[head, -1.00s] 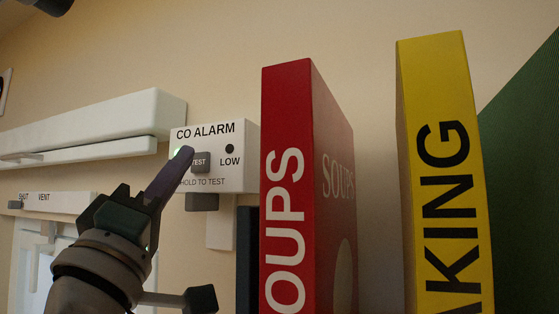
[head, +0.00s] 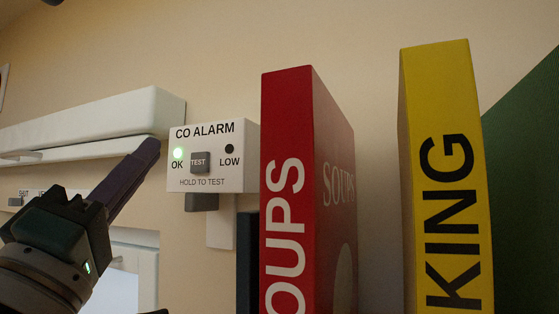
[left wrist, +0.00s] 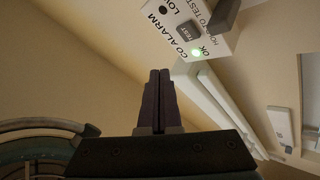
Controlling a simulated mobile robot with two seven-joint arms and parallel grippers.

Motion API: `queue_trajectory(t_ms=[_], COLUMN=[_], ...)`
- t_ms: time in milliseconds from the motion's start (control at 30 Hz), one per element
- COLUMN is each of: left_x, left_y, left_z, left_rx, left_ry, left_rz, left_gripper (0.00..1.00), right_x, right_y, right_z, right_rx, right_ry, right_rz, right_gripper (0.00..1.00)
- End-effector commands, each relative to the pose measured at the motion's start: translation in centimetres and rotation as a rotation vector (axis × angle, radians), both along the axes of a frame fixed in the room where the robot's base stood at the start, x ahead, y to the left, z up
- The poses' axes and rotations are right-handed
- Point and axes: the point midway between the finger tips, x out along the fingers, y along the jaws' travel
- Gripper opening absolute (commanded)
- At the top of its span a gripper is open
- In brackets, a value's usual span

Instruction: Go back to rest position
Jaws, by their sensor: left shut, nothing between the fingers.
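My left gripper (head: 148,150) is shut and empty, in front of the wall at the left in the head view. Its fingertips are just left of the white CO alarm (head: 212,158) and apart from its TEST button (head: 199,162). The alarm's green OK light (head: 178,153) is lit and the LOW light (head: 229,149) is dark. In the left wrist view the shut fingers (left wrist: 159,75) point toward the wall, with the alarm (left wrist: 190,28) above them.
A red SOUPS book (head: 290,135), a yellow book (head: 440,120) and a green one (head: 525,190) stand upright at the right. A white wall unit (head: 80,125) runs left of the alarm, with a white-framed window (head: 115,290) below.

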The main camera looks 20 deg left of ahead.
Motion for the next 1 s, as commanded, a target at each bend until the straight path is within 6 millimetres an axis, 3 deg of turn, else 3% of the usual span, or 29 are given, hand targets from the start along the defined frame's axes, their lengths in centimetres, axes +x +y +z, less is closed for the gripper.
queue_trajectory(t_ms=[433, 567, 667, 800, 867, 1000], left_x=[0.0, 0.7, 1.8, 1.9, 1.0, -3.3], left_y=[0.0, -1.3, -3.7, -7.6, -8.6, -9.3], left_z=[0.0, -1.3, -4.3, -12.0, -15.6, -23.6], left_rx=[0.001, 0.061, 0.191, 0.466, 0.588, 0.858], left_ry=[0.002, 0.085, 0.260, 0.616, 0.768, 1.122], left_rz=[0.000, -0.012, -0.041, -0.098, -0.124, -0.199], left_gripper=[0.00, 0.00, 0.00, 0.00, 0.00, 0.00], right_x=[0.0, 0.0, 0.0, 0.0, 0.0, 0.0], right_y=[0.0, 0.0, 0.0, 0.0, 0.0, 0.0], right_z=[0.0, 0.1, 0.4, 0.8, 1.0, 1.4], right_rx=[0.000, 0.000, 0.000, 0.000, 0.000, 0.000], right_ry=[0.000, 0.000, 0.000, 0.000, 0.000, 0.000], right_rz=[0.000, 0.000, 0.000, 0.000, 0.000, 0.000], right_gripper=[0.50, 0.50, 0.50, 0.50, 0.50, 0.50])
